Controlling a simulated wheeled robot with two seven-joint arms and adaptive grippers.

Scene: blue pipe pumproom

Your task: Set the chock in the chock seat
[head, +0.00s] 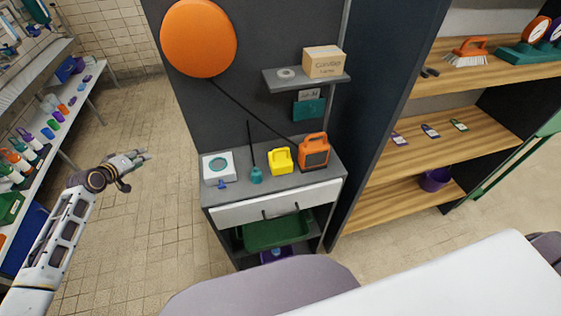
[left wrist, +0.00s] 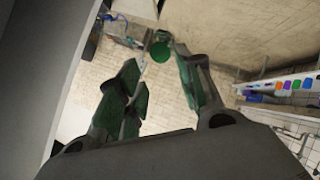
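A yellow block with a handle-like top (head: 281,162), possibly the chock, stands upright on the grey counter (head: 241,181). My left gripper (head: 144,155) is left of the counter, over the floor, well apart from these things. In the left wrist view my left gripper (left wrist: 162,88) has its green-padded fingers spread, with nothing between them. My right gripper is not in view.
An orange device (head: 313,152) and a teal item with a thin dark rod (head: 255,174) flank the yellow block. A small shelf holds a cardboard box (head: 323,62). A white drawer (head: 275,204) is below. Wooden shelves (head: 440,143) stand right; tiled floor is clear left.

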